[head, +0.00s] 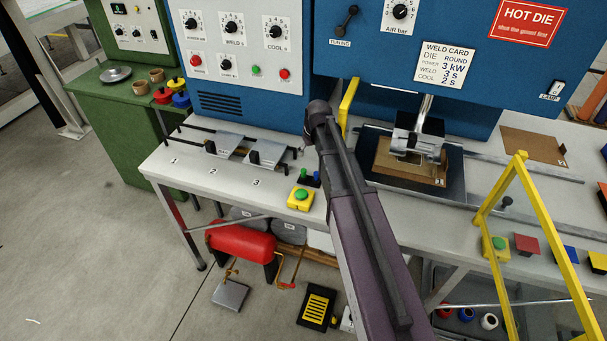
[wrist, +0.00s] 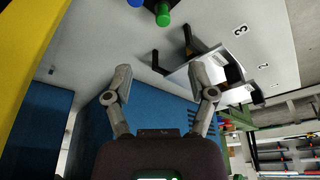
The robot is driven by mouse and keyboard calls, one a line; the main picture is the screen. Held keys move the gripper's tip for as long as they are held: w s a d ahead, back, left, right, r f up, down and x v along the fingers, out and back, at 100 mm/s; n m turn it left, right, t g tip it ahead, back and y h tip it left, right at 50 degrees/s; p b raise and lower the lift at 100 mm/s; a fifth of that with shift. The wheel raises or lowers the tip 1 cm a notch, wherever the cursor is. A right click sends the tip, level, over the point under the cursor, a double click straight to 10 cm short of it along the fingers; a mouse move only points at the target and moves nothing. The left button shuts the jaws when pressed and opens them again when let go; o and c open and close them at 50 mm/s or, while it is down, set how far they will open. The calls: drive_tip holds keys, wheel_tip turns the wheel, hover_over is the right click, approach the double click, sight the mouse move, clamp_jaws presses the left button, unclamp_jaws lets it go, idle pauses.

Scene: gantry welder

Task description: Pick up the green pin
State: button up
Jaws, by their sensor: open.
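The green pin (wrist: 163,16) shows at the top edge of the wrist view, with a blue pin (wrist: 136,2) beside it, partly cut off. In the head view the small green pin (head: 303,175) stands on the white bench, left of the blue pin (head: 316,178) and just left of my arm. My gripper (wrist: 163,82) is open and empty, its two fingers spread apart. The green pin is beyond the fingertips and not between them. In the head view my gripper is not clearly visible.
A yellow box with a green button (head: 301,199) sits in front of the pins. Two slotted metal holders (head: 228,144) stand to their left by the numbers. A yellow post (head: 348,100) and the blue machine (head: 250,75) stand behind. A yellow frame (head: 500,190) is at right.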

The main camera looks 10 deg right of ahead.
sight(304, 170)
drive_tip(key=shift+b+x, duration=3.7)
drive_tip(key=shift+x, duration=0.35)
drive_tip(key=shift+f, duration=0.15)
drive_tip(key=shift+a+b+x, duration=0.1)
drive_tip(key=shift+b+x, duration=1.15)
drive_tip(key=shift+b, duration=0.05)
drive_tip(key=shift+a+b+x, duration=0.15)
drive_tip(key=shift+b+x, duration=1.1)
clamp_jaws()
